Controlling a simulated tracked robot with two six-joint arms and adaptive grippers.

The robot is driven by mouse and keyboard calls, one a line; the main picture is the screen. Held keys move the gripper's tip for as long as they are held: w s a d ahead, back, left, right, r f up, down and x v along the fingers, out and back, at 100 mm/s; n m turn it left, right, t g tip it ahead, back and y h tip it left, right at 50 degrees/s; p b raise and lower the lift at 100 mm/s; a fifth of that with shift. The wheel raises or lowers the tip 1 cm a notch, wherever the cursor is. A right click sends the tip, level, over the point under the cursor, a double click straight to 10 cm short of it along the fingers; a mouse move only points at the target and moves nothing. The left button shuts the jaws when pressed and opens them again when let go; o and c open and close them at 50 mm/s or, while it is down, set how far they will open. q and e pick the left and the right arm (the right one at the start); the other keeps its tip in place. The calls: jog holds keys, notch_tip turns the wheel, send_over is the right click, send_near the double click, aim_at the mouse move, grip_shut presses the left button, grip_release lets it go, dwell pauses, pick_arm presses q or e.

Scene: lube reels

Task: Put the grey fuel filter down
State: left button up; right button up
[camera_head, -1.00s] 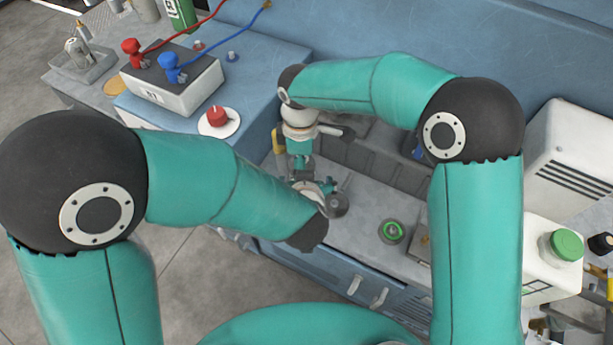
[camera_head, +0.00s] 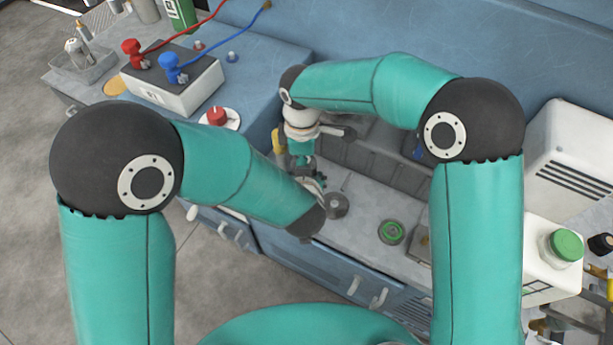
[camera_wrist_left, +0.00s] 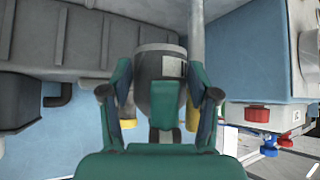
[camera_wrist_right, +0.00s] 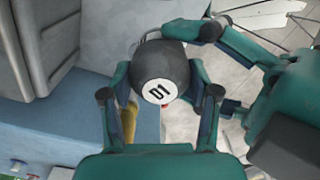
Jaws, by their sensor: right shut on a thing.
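The grey fuel filter (camera_wrist_right: 160,72) shows end-on in the right wrist view, dark with a white disc and black marking. My right gripper (camera_wrist_right: 160,92) is shut on it, one finger on each side. In the left wrist view the filter (camera_wrist_left: 160,92) is a dark grey cylinder with a lighter band and pale label. My left gripper (camera_wrist_left: 159,82) is open, with its fingers on both sides of the filter. In the head view my right gripper (camera_head: 303,163) is above the bench and my left gripper (camera_head: 316,186) is close beside it; the filter is mostly hidden there.
A round dark grey piece (camera_head: 337,206) and a green ring (camera_head: 392,232) are on the bench (camera_head: 362,212). Grey bins (camera_head: 370,150) stand behind. A box with red and blue fittings (camera_head: 172,85) is at left, a white green-capped container (camera_head: 553,250) at right.

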pick_arm(q)
jog(key=shift+d, duration=0.25)
jog(key=shift+c, duration=1.3)
pick_arm(e)
jog(key=shift+a+r, duration=0.1)
jog(key=shift+a, duration=0.25)
pick_arm(q)
jog(key=shift+c, duration=0.5)
pick_arm(e)
jog(key=o, duration=0.9)
pick_arm(q)
jog(key=shift+c, duration=0.5)
pick_arm(e)
jog(key=shift+o, duration=2.4)
jog(key=shift+d, duration=0.1)
